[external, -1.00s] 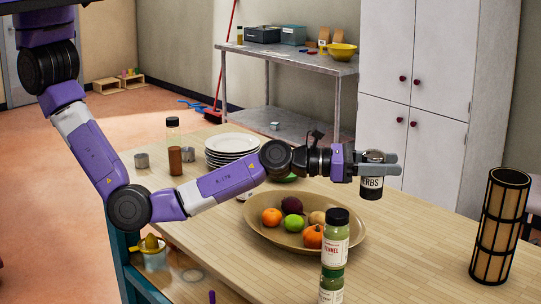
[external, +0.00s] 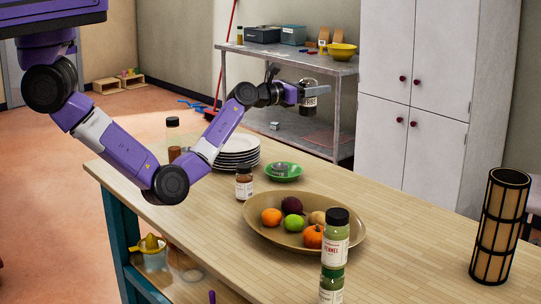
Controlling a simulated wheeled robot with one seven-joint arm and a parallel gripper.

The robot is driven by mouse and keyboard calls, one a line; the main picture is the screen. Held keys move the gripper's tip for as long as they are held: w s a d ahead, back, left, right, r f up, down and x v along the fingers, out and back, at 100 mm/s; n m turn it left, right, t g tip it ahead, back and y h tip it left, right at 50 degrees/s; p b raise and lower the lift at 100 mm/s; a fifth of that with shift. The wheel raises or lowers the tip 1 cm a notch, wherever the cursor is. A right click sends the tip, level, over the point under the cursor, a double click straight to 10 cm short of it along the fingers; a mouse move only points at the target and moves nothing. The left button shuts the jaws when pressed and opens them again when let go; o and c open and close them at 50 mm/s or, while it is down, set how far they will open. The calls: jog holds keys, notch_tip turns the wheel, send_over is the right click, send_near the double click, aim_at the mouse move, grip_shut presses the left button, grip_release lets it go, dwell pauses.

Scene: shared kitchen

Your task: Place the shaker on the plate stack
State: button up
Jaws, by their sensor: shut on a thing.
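My gripper (external: 316,92) is shut on the shaker (external: 308,105), a small jar with a pale label. It holds the shaker upright in the air, high above the table and, in the picture, to the upper right of the plate stack. The plate stack (external: 237,152) of several white plates stands on the wooden table, its left side partly hidden by my arm. Nothing shows on the visible part of its top plate.
A small jar (external: 244,186) stands in front of the stack. A green dish (external: 284,173) holding a grey item is to its right. A fruit bowl (external: 350,240), green jars (external: 335,240) and a dark cylinder (external: 499,228) stand further right. A tall bottle (external: 173,128) is behind my arm.

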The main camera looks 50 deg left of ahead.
jog(key=a+r+n+y+b, duration=0.2)
jog(key=a+n+y, duration=0.15)
jog(key=a, duration=1.85)
jog(key=y+b, duration=0.1)
jog(key=y, duration=0.1)
send_over(238, 140)
notch_tip(238, 140, down, 14)
jog(key=r, duration=0.1)
jog(key=shift+f+b, duration=0.5)
jog(key=shift+f, duration=2.05)
jog(key=shift+f, duration=0.15)
jog(key=o, duration=1.5)
